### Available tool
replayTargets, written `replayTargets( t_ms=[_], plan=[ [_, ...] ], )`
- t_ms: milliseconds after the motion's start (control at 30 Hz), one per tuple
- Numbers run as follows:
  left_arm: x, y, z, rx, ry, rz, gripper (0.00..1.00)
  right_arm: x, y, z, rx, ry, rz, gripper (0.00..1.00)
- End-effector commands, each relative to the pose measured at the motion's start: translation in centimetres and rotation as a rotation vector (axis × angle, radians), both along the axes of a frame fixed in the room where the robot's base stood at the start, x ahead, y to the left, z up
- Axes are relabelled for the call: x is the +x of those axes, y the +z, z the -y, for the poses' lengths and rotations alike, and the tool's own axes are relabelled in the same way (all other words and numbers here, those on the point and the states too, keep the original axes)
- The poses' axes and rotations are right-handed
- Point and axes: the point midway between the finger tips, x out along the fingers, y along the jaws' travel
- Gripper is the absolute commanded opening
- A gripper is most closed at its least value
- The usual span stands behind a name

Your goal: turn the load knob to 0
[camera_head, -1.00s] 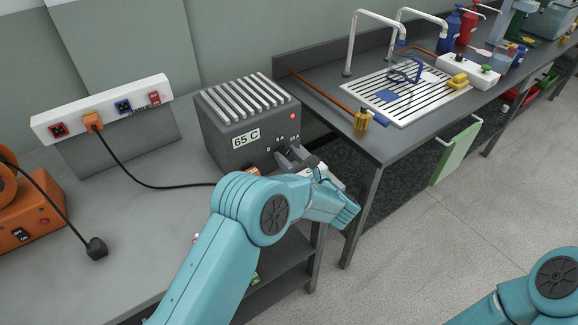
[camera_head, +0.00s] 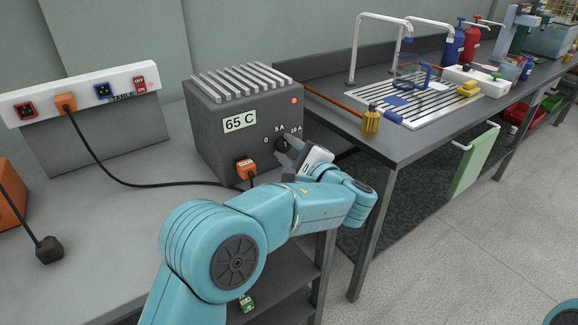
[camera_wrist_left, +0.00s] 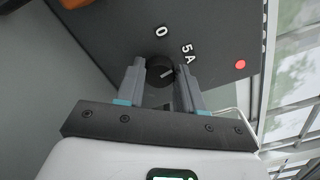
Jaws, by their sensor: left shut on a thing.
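The load knob (camera_wrist_left: 160,71) is a small black dial on the front of the dark grey box (camera_head: 210,130) that reads 65 C. In the left wrist view its white pointer line points right and slightly up, roughly toward the 5A mark (camera_wrist_left: 188,53); the 0 mark (camera_wrist_left: 160,32) is above the knob. My left gripper (camera_head: 284,148) is at the box front, its two fingers on either side of the knob, shut on it. In the head view the fingers mostly hide the knob. My right gripper is not in view.
An orange plug (camera_head: 245,168) with a black cable is in the box front beside my left gripper. A power strip (camera_head: 82,96) stands at the back left. A steel bench (camera_head: 400,142) with a drain grid is to the right, past a gap.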

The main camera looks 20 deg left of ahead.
Motion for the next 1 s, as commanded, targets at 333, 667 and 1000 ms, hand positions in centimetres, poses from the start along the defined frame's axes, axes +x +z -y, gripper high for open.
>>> replayTargets(
  t_ms=[333,667,1000],
  plan=[
    [0.0,-0.7,-0.1,-0.203,0.000,0.262,0.07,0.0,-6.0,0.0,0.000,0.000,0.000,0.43],
    [0.0,-0.6,-0.1,-0.382,-0.001,0.492,0.07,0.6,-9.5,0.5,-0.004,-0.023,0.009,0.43],
    [0.0,-0.3,-0.1,-0.503,-0.001,0.648,0.07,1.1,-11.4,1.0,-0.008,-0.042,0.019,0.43]
  ],
)
